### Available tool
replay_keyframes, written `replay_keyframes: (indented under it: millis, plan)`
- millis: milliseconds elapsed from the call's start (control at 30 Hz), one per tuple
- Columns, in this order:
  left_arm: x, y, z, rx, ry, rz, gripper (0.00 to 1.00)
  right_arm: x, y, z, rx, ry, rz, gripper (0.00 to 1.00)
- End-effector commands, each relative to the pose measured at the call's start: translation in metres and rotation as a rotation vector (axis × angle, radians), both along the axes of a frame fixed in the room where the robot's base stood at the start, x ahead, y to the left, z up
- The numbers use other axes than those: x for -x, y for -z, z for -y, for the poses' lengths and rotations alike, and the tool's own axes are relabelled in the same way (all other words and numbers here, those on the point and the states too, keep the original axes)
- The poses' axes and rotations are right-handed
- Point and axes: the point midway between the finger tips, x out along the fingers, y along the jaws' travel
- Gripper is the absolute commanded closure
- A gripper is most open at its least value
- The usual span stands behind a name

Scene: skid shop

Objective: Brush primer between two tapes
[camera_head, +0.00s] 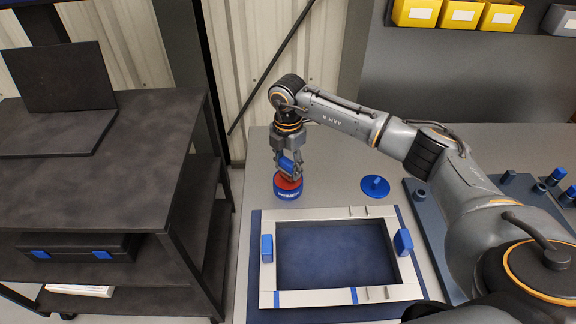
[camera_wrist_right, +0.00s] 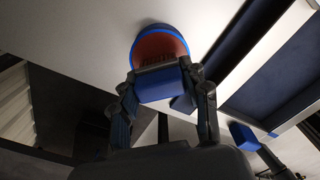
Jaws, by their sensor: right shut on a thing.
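My right gripper (camera_head: 288,168) is shut on a blue-handled brush (camera_head: 287,164) above the primer tin (camera_head: 289,193), a round blue tin with red inside. In the wrist view the brush (camera_wrist_right: 163,84) points its dark bristles into or just over the red opening of the tin (camera_wrist_right: 160,31); I cannot tell if they touch the primer. A pale rectangular frame (camera_head: 330,214) lies right of and nearer than the tin. Two narrow blue tape strips, a left tape (camera_head: 276,298) and a right tape (camera_head: 354,295), cross its near rail. My left gripper is out of view.
A blue disc lid with a knob (camera_head: 375,186) lies right of the tin. Blue blocks (camera_head: 267,248) (camera_head: 403,242) stand on the frame's side rails. A dark tray (camera_head: 425,236) with blue-topped parts is at right. A dark shelf cart (camera_head: 130,170) stands left, across a gap.

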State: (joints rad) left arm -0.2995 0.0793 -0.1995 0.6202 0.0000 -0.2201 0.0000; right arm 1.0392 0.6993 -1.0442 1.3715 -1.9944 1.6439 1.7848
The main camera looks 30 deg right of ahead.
Motion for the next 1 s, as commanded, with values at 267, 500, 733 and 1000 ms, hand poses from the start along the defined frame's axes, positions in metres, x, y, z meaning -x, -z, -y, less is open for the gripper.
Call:
replay_keyframes:
  millis: [267, 500, 733, 1000]
  plan:
    - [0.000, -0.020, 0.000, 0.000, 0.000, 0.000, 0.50, 0.000, -0.027, 0.000, -0.001, 0.001, 0.002, 0.79]
    - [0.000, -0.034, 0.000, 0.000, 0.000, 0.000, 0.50, -0.001, -0.046, 0.000, -0.001, 0.001, 0.002, 0.79]
    - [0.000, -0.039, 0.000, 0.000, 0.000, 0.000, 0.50, 0.000, -0.053, 0.000, 0.000, 0.001, 0.001, 0.79]
    - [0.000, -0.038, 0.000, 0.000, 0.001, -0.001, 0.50, 0.000, -0.053, 0.000, 0.000, 0.001, 0.001, 0.79]
